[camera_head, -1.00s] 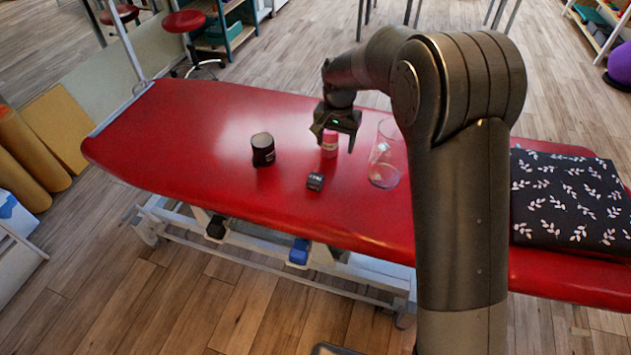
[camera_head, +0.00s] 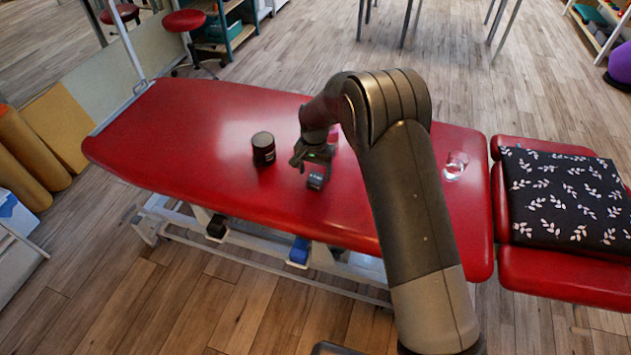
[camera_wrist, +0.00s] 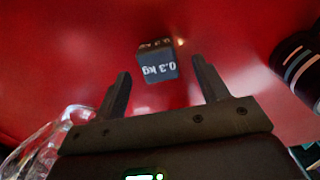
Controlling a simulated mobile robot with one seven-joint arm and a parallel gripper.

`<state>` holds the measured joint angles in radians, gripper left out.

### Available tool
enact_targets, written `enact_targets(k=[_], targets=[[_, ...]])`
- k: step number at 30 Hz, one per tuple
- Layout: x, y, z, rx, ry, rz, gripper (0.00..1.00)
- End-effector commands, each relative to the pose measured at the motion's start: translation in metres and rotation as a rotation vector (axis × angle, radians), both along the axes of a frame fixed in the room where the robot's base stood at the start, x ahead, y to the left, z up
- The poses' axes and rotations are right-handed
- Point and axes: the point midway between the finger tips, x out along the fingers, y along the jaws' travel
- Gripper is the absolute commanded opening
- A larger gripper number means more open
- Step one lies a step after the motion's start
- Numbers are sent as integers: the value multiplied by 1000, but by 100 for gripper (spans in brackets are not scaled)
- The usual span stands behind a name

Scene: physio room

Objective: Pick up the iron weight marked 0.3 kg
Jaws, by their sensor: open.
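The iron weight (camera_head: 315,181) is a small dark block on the red couch in the head view. In the wrist view the weight (camera_wrist: 157,66) shows the marking "0.3 kg", upside down, and lies between and beyond the fingertips. My gripper (camera_head: 311,167) is just above and slightly left of the weight in the head view. In the wrist view my open gripper (camera_wrist: 161,72) has its two fingers on either side of the weight's outline, with nothing held. Contact with the weight is not visible.
A dark jar (camera_head: 263,150) stands left of my gripper. A pink item (camera_head: 333,138) is mostly hidden behind my arm. A clear glass (camera_head: 456,166) stands right of my arm. A patterned black cushion (camera_head: 565,197) lies at the couch's right end. The couch's left part (camera_head: 180,130) is clear.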

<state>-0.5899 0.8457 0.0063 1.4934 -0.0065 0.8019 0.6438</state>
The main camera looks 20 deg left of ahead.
Motion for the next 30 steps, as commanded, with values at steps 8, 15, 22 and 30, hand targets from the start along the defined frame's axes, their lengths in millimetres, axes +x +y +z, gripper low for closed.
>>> enact_targets(k=[8, 15, 22, 30], targets=[[1, -2, -40, -1, 1, 0, 67], [1, -2, -42, 0, 0, 0, 66], [1, -2, -42, 0, 0, 0, 48], [1, -2, -42, 0, 0, 0, 26]])
